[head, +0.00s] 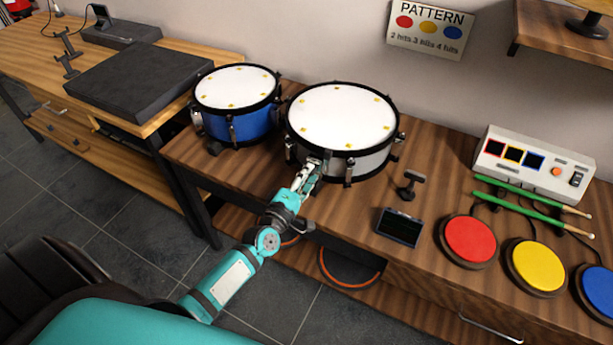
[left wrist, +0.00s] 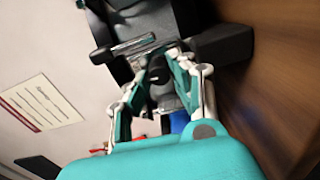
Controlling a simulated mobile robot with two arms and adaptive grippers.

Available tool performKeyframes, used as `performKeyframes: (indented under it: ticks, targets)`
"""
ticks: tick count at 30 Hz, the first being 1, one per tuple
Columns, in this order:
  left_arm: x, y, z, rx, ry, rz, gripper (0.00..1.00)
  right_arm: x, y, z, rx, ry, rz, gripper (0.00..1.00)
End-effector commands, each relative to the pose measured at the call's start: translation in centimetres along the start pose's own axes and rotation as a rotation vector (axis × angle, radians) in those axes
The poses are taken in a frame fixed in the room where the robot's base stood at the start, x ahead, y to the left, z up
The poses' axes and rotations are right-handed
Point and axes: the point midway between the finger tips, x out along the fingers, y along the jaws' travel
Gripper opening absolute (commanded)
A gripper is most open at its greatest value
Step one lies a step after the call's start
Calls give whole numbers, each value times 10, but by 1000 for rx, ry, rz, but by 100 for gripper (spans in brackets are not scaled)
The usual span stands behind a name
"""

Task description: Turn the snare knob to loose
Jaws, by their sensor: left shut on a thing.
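The snare drum (head: 345,115) has a white head, black rims and a grey shell, and stands on the wooden bench. My left gripper (head: 311,170) is at the front left of its shell, below the upper rim. In the left wrist view my gripper (left wrist: 160,80) has its teal and white fingers closed around a small dark knob (left wrist: 157,76) on the drum's side. The fingers hide part of the knob, and its setting cannot be read. My right gripper is not in view.
A blue drum (head: 236,103) stands left of the snare. To the right are a small black stand (head: 409,185), a dark screen (head: 399,227), red (head: 470,240) and yellow (head: 538,265) pads, green drumsticks (head: 530,205) and a white control box (head: 534,163).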

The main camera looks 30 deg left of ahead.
Motion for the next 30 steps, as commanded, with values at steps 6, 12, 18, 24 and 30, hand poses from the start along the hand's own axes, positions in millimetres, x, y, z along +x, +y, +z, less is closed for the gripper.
performKeyframes:
  ticks: [6, 12, 18, 24, 30]
  targets:
    - [0, 0, -1, -51, 1, 0, 0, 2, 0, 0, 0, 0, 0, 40]
    - [0, 0, -1, -65, 1, 0, 0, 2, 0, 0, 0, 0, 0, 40]
    - [0, 0, -1, -64, 1, 0, 0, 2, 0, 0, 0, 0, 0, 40]
    - [0, 0, -1, -64, 1, 0, 39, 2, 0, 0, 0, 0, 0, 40]
    - [0, 0, 0, -63, 1, 0, 46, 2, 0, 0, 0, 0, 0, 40]
